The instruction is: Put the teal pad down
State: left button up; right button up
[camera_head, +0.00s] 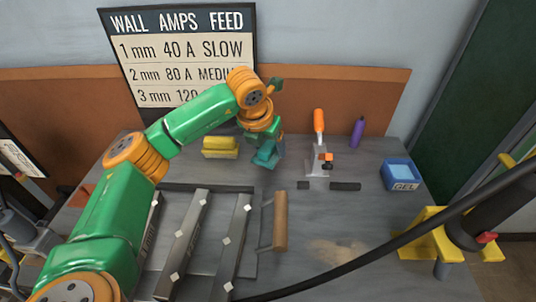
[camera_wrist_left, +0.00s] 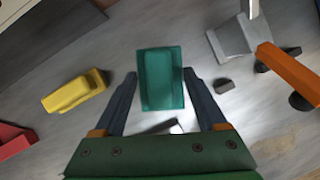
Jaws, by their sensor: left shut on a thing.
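The teal pad (camera_head: 264,159) is at the back middle of the grey table. The pad's lower end appears close to the tabletop. I cannot tell whether it touches. My right gripper is not in view.
A yellow block (camera_head: 220,147) sits left of the pad. A clamp with an orange handle (camera_head: 318,122), a purple bottle (camera_head: 357,132) and a blue GEL box (camera_head: 401,177) stand to the right. Steel tubes (camera_head: 182,240) and a wooden-handled tool (camera_head: 280,221) lie in front. A black cable crosses the front right.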

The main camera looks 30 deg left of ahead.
aim_at(268, 157)
pick_arm(q)
jog(key=shift+s+x, duration=0.2)
jog(key=shift+x, duration=0.95)
jog(key=shift+s+x, duration=0.25)
jog(key=shift+x, duration=0.9)
jog(key=o, duration=1.4)
jog(key=shift+a+f, duration=0.1)
jog(key=shift+f, duration=0.05)
jog(key=shift+o, duration=0.2)
jog(key=v, duration=1.2)
jog(key=shift+a, duration=0.1)
